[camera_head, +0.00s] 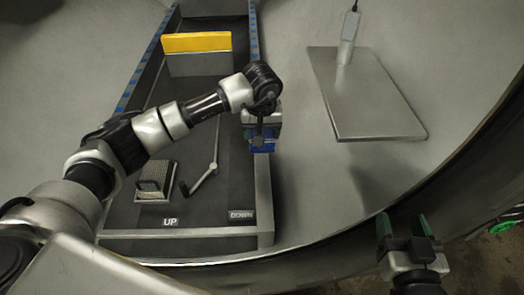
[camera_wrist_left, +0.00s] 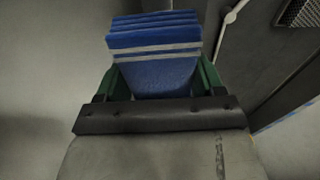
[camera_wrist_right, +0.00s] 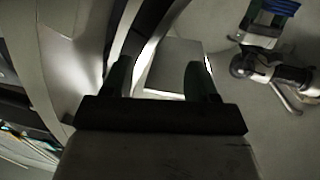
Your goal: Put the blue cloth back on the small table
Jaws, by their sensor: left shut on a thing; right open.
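The folded blue cloth (camera_head: 262,147) with pale stripes is between the fingers of my left gripper (camera_head: 261,130), near the right rail of the dark tray. The left wrist view shows the cloth (camera_wrist_left: 155,60) pinched between both green fingers. In the right wrist view the cloth (camera_wrist_right: 272,10) is at the top right. The small table (camera_head: 365,100) appears as a grey metal plate to the right of the left gripper, apart from the cloth. My right gripper (camera_head: 404,226) is open and empty below the small table, near the curved rim.
A grey probe-like device with a cable (camera_head: 347,38) is at the back of the small table. The dark tray (camera_head: 200,100) has a yellow-topped block (camera_head: 197,52), a crank lever (camera_head: 205,178), a ridged pedal (camera_head: 154,181) and UP and DOWN labels. The curved rim (camera_head: 330,240) lies in front.

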